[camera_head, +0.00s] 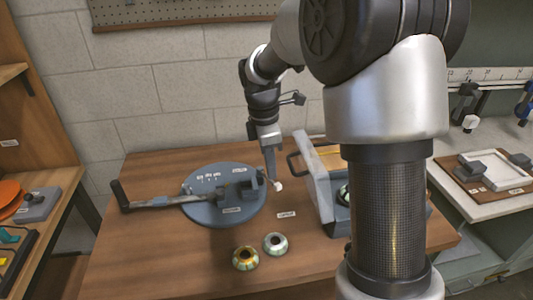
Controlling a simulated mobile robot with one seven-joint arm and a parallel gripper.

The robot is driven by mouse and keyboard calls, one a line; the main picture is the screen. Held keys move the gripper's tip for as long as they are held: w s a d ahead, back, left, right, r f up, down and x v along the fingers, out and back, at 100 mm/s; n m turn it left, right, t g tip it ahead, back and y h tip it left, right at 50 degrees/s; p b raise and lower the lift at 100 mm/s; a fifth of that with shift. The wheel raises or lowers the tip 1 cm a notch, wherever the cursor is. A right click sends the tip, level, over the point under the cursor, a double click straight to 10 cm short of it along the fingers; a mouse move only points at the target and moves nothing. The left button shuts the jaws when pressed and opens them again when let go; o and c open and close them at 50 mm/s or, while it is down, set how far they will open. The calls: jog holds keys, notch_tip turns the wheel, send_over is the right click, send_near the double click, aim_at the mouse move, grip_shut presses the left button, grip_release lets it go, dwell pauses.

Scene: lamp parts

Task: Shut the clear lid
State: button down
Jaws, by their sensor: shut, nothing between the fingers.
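A grey box (316,192) stands on the right part of the wooden table, partly hidden behind my own arm. A pale, see-through panel (327,158), which looks like the clear lid, stands raised at its upper edge. A dark handle (292,167) shows at its left side. How far the lid is open is hard to tell, because my arm covers much of it. My gripper (277,184) points down, shut and empty, just left of the box and above the table. I cannot tell whether it touches anything.
A round blue-grey plate (225,212) with a long-handled bar (160,201) lies to the left. The front left of the wooden table (150,260) is clear.

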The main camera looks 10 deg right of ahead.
jog(key=shift+d+r, duration=0.5)
jog(key=shift+d, duration=0.3)
jog(key=shift+d+r, duration=0.45)
jog(key=shift+d, duration=0.3)
jog(key=shift+r, duration=0.1)
